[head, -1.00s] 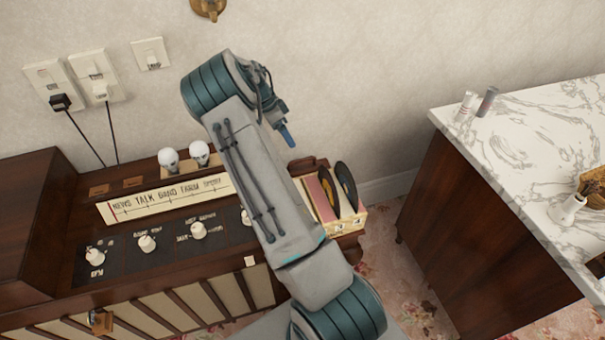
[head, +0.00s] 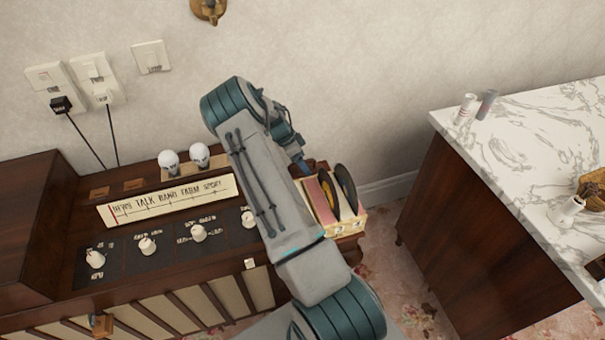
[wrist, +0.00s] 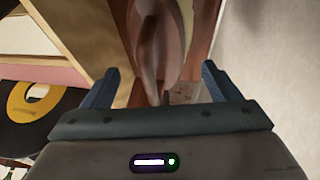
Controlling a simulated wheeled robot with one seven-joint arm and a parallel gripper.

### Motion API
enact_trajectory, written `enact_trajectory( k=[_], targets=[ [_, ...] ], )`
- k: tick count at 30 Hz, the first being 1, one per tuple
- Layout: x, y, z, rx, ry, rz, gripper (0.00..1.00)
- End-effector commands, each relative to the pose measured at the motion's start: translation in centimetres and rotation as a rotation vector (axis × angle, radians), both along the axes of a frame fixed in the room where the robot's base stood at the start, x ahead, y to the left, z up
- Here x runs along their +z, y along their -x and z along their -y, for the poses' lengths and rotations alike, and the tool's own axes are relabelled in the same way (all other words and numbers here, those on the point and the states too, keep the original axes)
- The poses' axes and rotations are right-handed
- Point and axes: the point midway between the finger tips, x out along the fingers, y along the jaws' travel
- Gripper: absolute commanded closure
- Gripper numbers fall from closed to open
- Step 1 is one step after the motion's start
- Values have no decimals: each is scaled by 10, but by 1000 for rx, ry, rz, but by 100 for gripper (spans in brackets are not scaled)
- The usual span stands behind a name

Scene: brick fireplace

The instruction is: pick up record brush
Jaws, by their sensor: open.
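A glossy brown wooden object, which looks like the record brush (wrist: 172,40), shows in the wrist view ahead of my gripper (wrist: 160,70), between the lines of its two fingers. The fingers are spread apart and nothing is clamped between them. In the head view my gripper (head: 303,163) is low beside the record crate, at the right end of the wooden radio cabinet. The arm and gripper hide most of that spot there, so I cannot make out the brush clearly in the head view.
A crate of records (head: 346,222) stands close by; its tan wall (wrist: 92,22) and a yellow-labelled record (wrist: 28,100) are left of my gripper in the wrist view. The wall (wrist: 262,50) is close on the right. A marble-topped counter (head: 530,150) stands farther right.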

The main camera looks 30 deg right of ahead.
Motion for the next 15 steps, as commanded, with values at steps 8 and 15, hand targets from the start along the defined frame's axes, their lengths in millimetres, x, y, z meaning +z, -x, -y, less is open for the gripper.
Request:
enact_trajectory(
  k=[8, 15],
  targets=[
    [-17, 5, 6, 0, -1, 1, 17],
    [-17, 5, 6, 1, 0, 1, 62]
  ],
)
